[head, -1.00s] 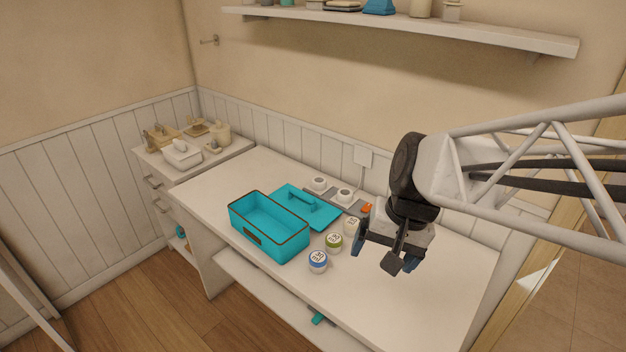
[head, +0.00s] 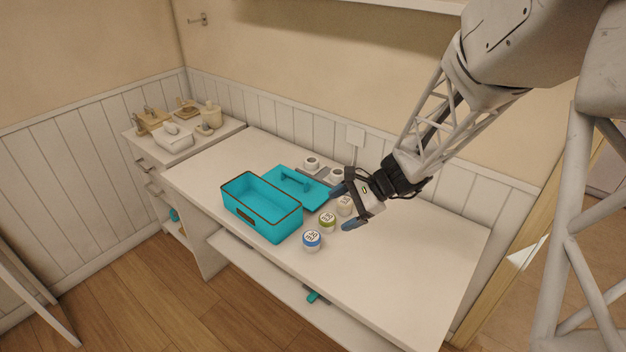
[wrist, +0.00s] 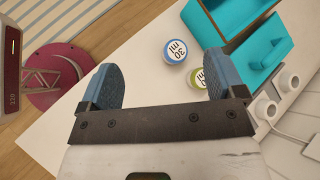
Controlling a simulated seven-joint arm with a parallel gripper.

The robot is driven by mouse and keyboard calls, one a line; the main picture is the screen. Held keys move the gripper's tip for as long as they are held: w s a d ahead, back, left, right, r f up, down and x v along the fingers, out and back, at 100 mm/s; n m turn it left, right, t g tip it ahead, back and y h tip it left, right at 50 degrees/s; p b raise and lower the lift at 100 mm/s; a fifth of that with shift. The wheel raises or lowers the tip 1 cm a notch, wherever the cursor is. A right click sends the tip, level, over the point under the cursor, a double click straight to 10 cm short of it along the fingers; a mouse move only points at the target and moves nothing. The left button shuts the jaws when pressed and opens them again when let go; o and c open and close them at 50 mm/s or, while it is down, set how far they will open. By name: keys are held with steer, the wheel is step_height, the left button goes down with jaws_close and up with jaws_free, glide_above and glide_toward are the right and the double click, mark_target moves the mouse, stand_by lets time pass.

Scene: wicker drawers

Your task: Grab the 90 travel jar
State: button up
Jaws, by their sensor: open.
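Three small round jars stand in a row on the white desk (head: 400,265). One has a blue lid (head: 312,239), one a green lid (head: 327,221), and one a pale lid (head: 345,204). In the wrist view the blue-lidded jar (wrist: 175,51) reads "30 ml". The green-lidded jar (wrist: 195,79) is partly covered by a finger there, and the pale jar does not show. I cannot read 90 on any jar. My gripper (head: 344,209) is open and empty, with its blue fingers near the pale jar in the head view.
An open teal box (head: 262,231) stands left of the jars, with its teal lid (head: 313,196) lying behind it. White cups (head: 312,163) stand near the wall. A side cabinet (head: 150,160) holds kitchen items. The desk's right part is clear.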

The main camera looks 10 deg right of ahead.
mark_target(330, 218)
steer(key=w+d+f+m+t, duration=0.1)
steer(key=w+f+m, duration=0.2)
steer(key=f, duration=0.1)
steer(key=w+d+f+m+t+y, duration=0.1)
steer(key=w+d+f+m+t, duration=0.1)
steer(key=w+f+m, duration=0.1)
steer(key=w+d+f+m+t+y, duration=0.1)
steer(key=w+d+f+m, duration=0.1)
steer(key=w+f, duration=0.2)
steer(key=shift+w+f+m+t, duration=0.15)
steer(key=shift+w+f+m, duration=0.05)
steer(key=shift+f, duration=0.55)
steer(key=shift+w+f+m+t, duration=0.15)
steer(key=shift+w+f+m, duration=0.05)
steer(key=shift+f, duration=0.5)
steer(key=shift+x, duration=1.3)
steer(key=shift+x, duration=2.6)
steer(key=shift+c, duration=0.2)
steer(key=c, duration=1)
